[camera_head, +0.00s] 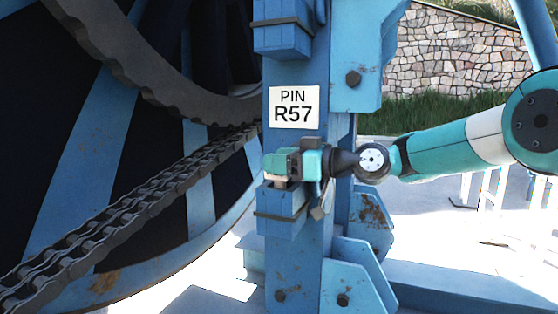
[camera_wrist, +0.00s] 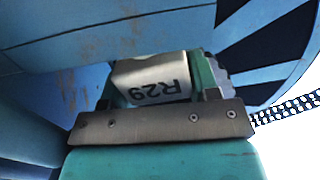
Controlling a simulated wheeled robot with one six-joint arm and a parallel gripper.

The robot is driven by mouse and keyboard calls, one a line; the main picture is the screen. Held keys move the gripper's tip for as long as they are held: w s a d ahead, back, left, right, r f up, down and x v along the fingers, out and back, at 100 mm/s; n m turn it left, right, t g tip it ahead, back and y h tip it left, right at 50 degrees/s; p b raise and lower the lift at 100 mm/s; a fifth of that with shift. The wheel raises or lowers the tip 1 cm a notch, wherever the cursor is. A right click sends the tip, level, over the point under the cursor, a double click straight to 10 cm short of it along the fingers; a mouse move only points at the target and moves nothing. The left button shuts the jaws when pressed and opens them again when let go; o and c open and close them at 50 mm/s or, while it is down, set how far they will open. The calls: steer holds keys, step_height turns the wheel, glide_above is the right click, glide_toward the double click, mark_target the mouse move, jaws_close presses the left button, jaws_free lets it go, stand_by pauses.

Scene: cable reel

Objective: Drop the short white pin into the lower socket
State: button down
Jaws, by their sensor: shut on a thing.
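My gripper (camera_head: 285,164) is at the front face of the blue post, just above the lower socket (camera_head: 281,205), a blue block with a dark band. In the wrist view its teal fingers are shut on a short whitish pin (camera_wrist: 152,72), whose face reads R29 and appears upside down. In the head view the gripper mostly hides the pin. A pale bit shows between the gripper and the socket top. I cannot tell whether the pin's lower end is inside the socket.
The blue post bears a white sign (camera_head: 294,107) reading PIN R57. An upper blue socket block (camera_head: 282,38) is above it. A chain (camera_head: 130,200) and the large reel rim are close on the left. Blue brackets (camera_head: 355,272) stand at the lower right.

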steer(key=shift+w+d+f+m, duration=0.15)
steer(key=shift+w+f, duration=0.05)
steer(key=shift+f, duration=0.3)
steer(key=shift+w+d+f+m, duration=0.15)
steer(key=shift+w+f, duration=0.05)
steer(key=shift+f, duration=0.3)
steer(key=shift+f+b, duration=0.4)
steer(key=shift+b, duration=0.3)
steer(key=shift+s+f+b, duration=0.1)
steer(key=shift+b, duration=0.3)
steer(key=shift+c, duration=1.4)
jaws_free()
steer(key=shift+d, duration=0.15)
steer(key=r+b+v, duration=0.1)
steer(key=b+v, duration=0.1)
steer(key=v, duration=1.5)
steer(key=shift+s, duration=0.3)
